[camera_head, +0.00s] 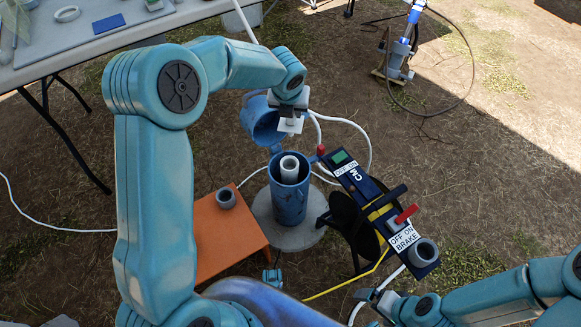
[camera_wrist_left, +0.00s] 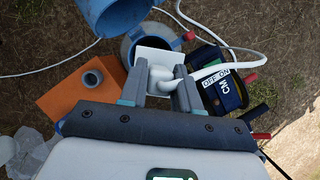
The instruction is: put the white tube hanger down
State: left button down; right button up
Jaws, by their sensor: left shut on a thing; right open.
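The white tube hanger (camera_head: 290,125) is a pale square plate in my left gripper (camera_head: 291,105), which is shut on it. It hangs in the air above and behind the blue well pipe (camera_head: 289,204). In the left wrist view the hanger (camera_wrist_left: 153,58) sits between both fingers of my left gripper (camera_wrist_left: 160,88), with white tube running off right. The well pipe is upright and open, with a pale inner pipe (camera_head: 289,167) inside; its blue cap (camera_head: 262,120) is swung open behind. My right gripper (camera_head: 370,302) is open and empty at the lower right.
An orange stand (camera_head: 212,240) with a grey ring-shaped cup (camera_head: 226,198) is left of the well. A reel with a dark control panel (camera_head: 350,176) stands close on the right. White tubing (camera_head: 352,123) loops behind. A white table (camera_head: 110,42) is at upper left.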

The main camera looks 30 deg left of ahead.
pick_arm(q)
jog(key=shift+a+m, duration=0.25)
jog(key=shift+m, duration=0.05)
jog(key=shift+f, duration=0.25)
notch_tip(320, 180, down, 20)
jog(key=b, duration=0.9)
jog(key=shift+r, duration=0.2)
jog(key=c, duration=0.8)
grip_release()
jog(key=shift+r, duration=0.1)
